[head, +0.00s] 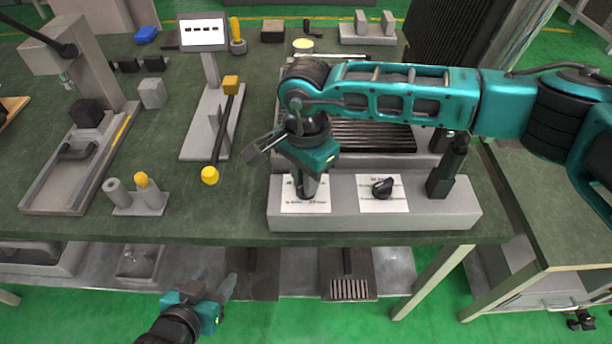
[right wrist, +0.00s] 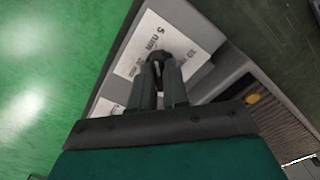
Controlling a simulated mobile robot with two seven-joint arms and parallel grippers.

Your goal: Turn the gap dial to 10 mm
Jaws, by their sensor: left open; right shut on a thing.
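The gap dial is a small black knob (right wrist: 158,57) on a white label (right wrist: 130,66) with "5 mm" and what looks like "10" printed on it. It sits on the left part of a grey control box (head: 340,218). My right gripper (head: 305,190) reaches down from above and is shut on this knob; its fingers (right wrist: 160,72) hide much of the knob, so I cannot tell where it points. A second black dial (head: 382,188) sits free on its own label to the right. My left gripper (head: 214,286) is open and empty, low in front of the table edge.
A black upright post (head: 447,170) stands at the box's right end. A ribbed black plate (head: 370,136) lies behind the box.

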